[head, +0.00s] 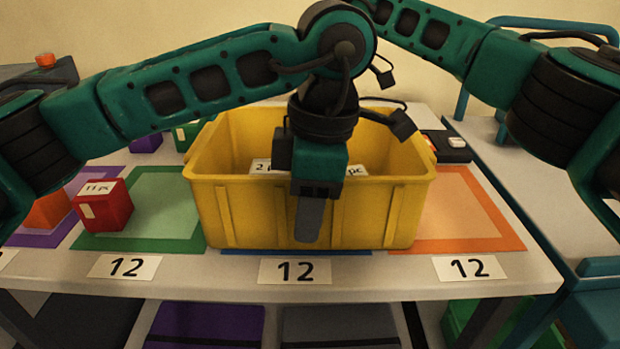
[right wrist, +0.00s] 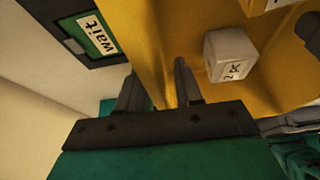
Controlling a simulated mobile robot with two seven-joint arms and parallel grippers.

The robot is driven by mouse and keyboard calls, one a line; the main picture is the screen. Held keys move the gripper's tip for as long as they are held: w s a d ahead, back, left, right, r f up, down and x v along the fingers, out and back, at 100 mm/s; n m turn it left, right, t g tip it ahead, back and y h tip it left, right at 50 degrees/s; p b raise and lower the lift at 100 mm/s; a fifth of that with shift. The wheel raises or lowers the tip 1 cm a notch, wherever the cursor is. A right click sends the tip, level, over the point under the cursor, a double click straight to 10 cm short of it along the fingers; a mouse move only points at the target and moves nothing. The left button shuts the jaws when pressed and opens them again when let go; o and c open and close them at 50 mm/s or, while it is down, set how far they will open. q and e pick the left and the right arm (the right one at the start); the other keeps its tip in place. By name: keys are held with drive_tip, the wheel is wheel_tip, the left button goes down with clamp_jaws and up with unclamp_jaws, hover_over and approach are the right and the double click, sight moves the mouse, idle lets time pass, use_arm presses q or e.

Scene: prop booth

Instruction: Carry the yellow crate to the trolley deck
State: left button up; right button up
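The yellow crate (head: 228,212) stands upright at the middle of the table, over a blue-edged mat. The right gripper is hidden in the head view. A pale deck with a teal frame (head: 565,190), apparently the trolley, is at the right.
A red block (head: 103,207) sits on the green mat (head: 160,190) left of the crate. An orange mat (head: 460,210) at right is clear. A black device (head: 450,148) lies behind it. Cards reading 12 line the table's front edge. The visible deck beside the table looks clear.

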use_arm(q)
clamp_jaws()
use_arm(e)
clamp_jaws()
use_arm(q)
drive_tip(key=shift+r, duration=0.1)
use_arm(e)
drive_tip(key=shift+r, duration=0.1)
idle(1.0)
